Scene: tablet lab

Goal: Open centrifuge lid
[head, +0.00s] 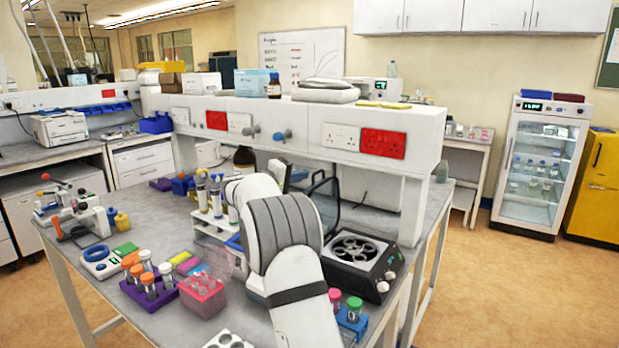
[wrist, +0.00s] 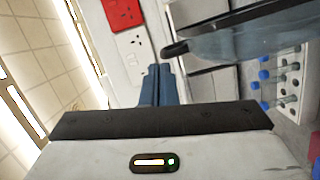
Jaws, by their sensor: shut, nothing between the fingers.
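The centrifuge (head: 392,262) is a black and white box at the right end of the bench, with its round rotor (head: 355,247) uncovered. Its clear, dark-framed lid (head: 327,190) stands raised at the back left of the box, partly hidden by my arm. In the wrist view the see-through lid (wrist: 250,42) with its black edge fills the upper right. My gripper (wrist: 157,72) has its blue fingers together and empty, beside the lid's rounded black end; I cannot tell whether they touch. The head view hides my gripper behind my arm.
A blue rack (head: 352,317) stands in front of the centrifuge. The shelf with red sockets (head: 383,144) runs behind it. The floor at right is clear.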

